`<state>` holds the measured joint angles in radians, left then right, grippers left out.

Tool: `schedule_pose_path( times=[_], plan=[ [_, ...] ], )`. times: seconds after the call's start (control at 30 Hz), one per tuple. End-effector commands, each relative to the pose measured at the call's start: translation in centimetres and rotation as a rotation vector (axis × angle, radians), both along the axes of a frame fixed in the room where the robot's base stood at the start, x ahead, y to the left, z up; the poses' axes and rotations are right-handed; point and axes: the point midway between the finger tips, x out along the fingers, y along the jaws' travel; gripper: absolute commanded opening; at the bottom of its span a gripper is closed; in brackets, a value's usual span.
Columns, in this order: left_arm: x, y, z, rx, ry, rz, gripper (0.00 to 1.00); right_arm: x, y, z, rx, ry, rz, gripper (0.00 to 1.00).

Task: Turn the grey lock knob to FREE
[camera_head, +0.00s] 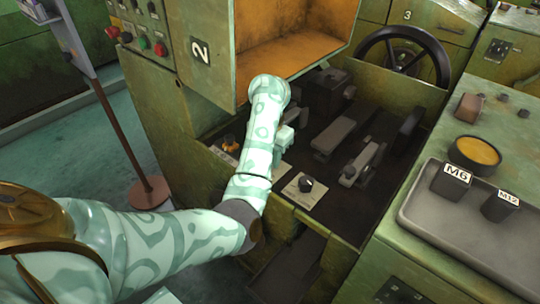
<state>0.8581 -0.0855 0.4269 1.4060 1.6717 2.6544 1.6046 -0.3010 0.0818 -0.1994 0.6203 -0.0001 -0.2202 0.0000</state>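A small dark grey knob (306,184) stands on a pale square plate (304,193) at the front edge of the machine bed; I take it for the lock knob. Any lettering on the plate is too small to read, so I cannot tell its setting. My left arm reaches in from the lower left, rises, and bends down at the wrist. My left gripper (284,143) is partly hidden behind my forearm, behind and left of the knob and apart from it. I cannot see its fingertips clearly. My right gripper is not in view.
An open orange-lined cover (290,40) marked 2 stands above the bed. A black handwheel (402,55) is at the back. Grey levers (361,163) lie right of the knob. A grey tray (430,222) with blocks marked M6 and M12 is at right. A button panel (140,28) is at upper left.

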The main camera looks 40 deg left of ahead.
Motion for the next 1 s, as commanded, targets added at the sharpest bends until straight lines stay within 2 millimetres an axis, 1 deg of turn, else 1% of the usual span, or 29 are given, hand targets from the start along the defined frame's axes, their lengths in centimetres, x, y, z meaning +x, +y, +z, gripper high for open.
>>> schedule_pose_path(
  times=[0.07, 0.5, 1.0],
  plan=[
    [0.0, -0.2, -0.1, -0.005, 0.0, -0.06, 0.05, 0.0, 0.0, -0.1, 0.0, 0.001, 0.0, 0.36],
    [0.0, -0.1, 0.0, -0.003, 0.0, -0.475, 0.05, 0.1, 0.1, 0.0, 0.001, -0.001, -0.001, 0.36],
    [0.0, -0.1, 0.1, -0.003, -0.001, -0.95, 0.05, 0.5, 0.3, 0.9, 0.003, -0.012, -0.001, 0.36]
  ],
)
